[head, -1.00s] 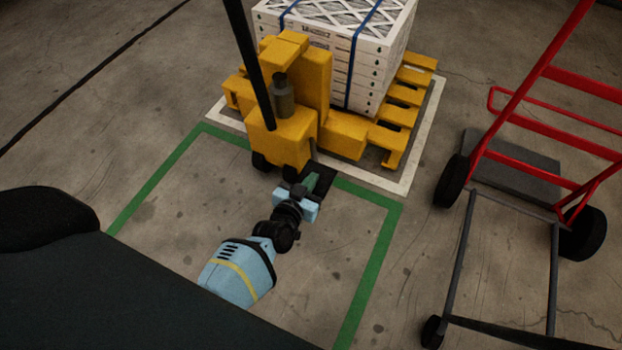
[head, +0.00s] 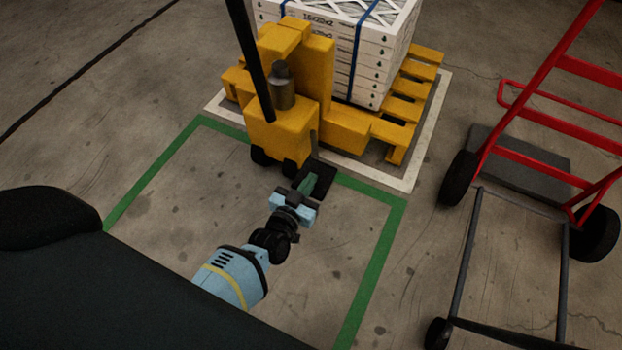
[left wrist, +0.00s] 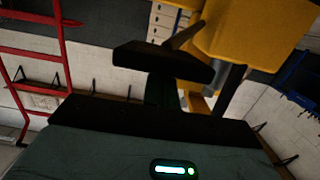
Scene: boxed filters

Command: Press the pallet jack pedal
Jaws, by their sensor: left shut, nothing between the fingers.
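The yellow pallet jack (head: 284,127) stands at top centre in the head view, with a dark upright handle. Its black pedal (head: 325,181) juts out low at the front right of its base. In the left wrist view the pedal (left wrist: 150,60) is a dark pad straight ahead. My left gripper (head: 308,184) is shut and empty. Its dark green fingers overlap the pedal in the head view and point at it in the left wrist view. I cannot tell whether they touch it. My right gripper is not in view.
White boxed filters (head: 370,65) with blue straps sit on a yellow pallet (head: 409,98) behind the jack. A red hand cart (head: 535,160) with black wheels stands at right. Green floor tape (head: 385,240) marks a mostly clear area around my arm.

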